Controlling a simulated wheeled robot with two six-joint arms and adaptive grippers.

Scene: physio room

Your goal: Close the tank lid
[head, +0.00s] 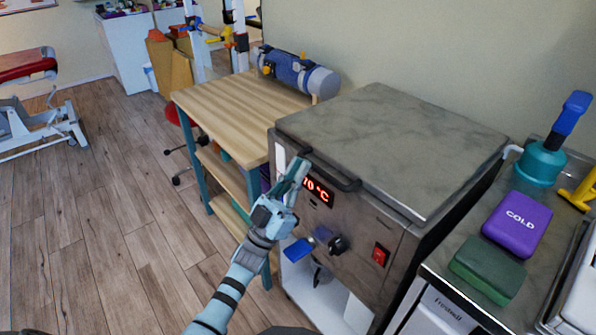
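The metal tank (350,240) stands at centre right, with a red temperature display, a black knob and a red switch on its front. Its grey lid (400,145) lies flat across the top, and no gap shows along the edges I can see. A dark bar handle (335,175) runs along the lid's front edge. My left gripper (298,170) is at the left end of this handle, in front of the tank, overlapping the display. I cannot tell whether it touches the handle or whether its fingers are apart. My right gripper is not in view.
A wooden-topped shelf unit (240,105) with a blue roll stands left of the tank. On the right, a counter holds a purple cold pack (517,222), a green block (488,268) and a teal pump (541,163). The wooden floor at left is open.

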